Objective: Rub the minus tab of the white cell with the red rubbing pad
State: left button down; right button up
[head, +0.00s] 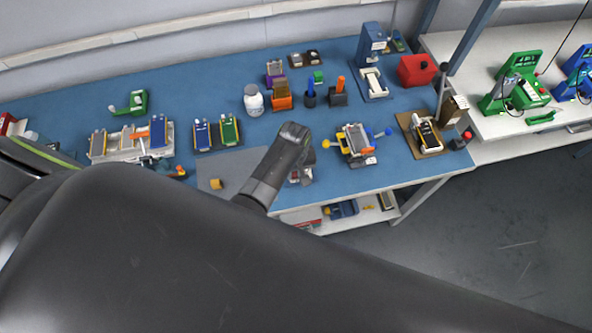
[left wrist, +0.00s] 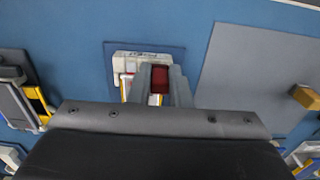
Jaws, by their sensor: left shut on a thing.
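My left gripper (left wrist: 159,85) is shut on the red rubbing pad (left wrist: 159,78), which shows between its two grey fingers in the left wrist view. Directly beyond the fingers is a white piece with dark marks (left wrist: 128,60), with white and yellow strips below it, on a dark blue board (left wrist: 176,52). This looks like the white cell in its holder; the fingers cover part of it. I cannot tell whether the pad touches it, and the minus tab is not clear. In the head view my wrist hides most of this spot. My right gripper is not in view.
A grey mat (head: 240,165) with a small yellow block (head: 217,184) lies left of my wrist in the head view. A yellow and blue clamp fixture (head: 355,140) stands to the right.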

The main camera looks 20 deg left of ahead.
pick_arm(q)
jog(key=shift+w+d, duration=0.4)
jog(key=shift+d, duration=0.3)
notch_tip(320, 180, up, 2)
jog(key=shift+r, duration=2.45)
